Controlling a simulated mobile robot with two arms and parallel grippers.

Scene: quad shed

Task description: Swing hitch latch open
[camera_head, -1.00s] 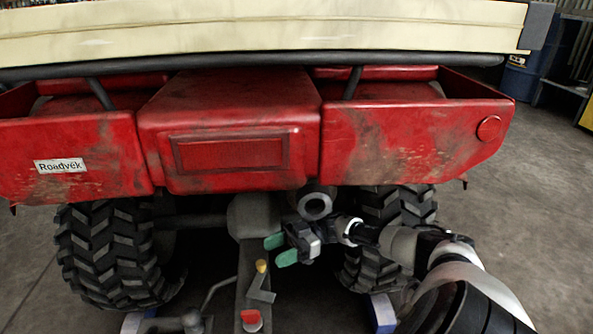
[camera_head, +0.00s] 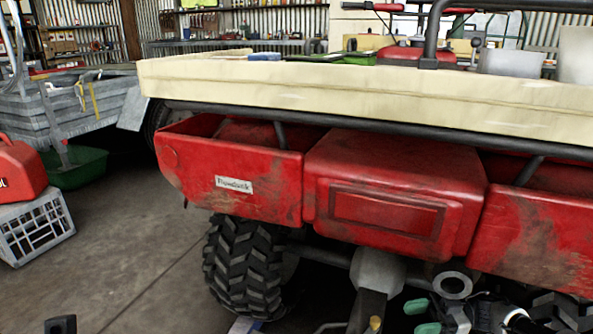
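The hitch bar (camera_head: 366,308) hangs under the middle of the red quad's rear, running down out of the bottom of the picture. A small yellow tip (camera_head: 375,323) shows on it at the bottom edge; the rest of the latch there is cut off. My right gripper (camera_head: 422,317) is just right of the bar and the yellow tip. Its two green fingertips are apart with nothing seen between them. Whether it touches the latch cannot be told.
The red rear boxes (camera_head: 395,200) and cream rack (camera_head: 340,88) overhang the hitch. A tyre (camera_head: 247,265) stands left of it. At far left are a grey crate (camera_head: 38,228), a red can (camera_head: 18,170) and a trailer (camera_head: 85,115). The concrete floor between is clear.

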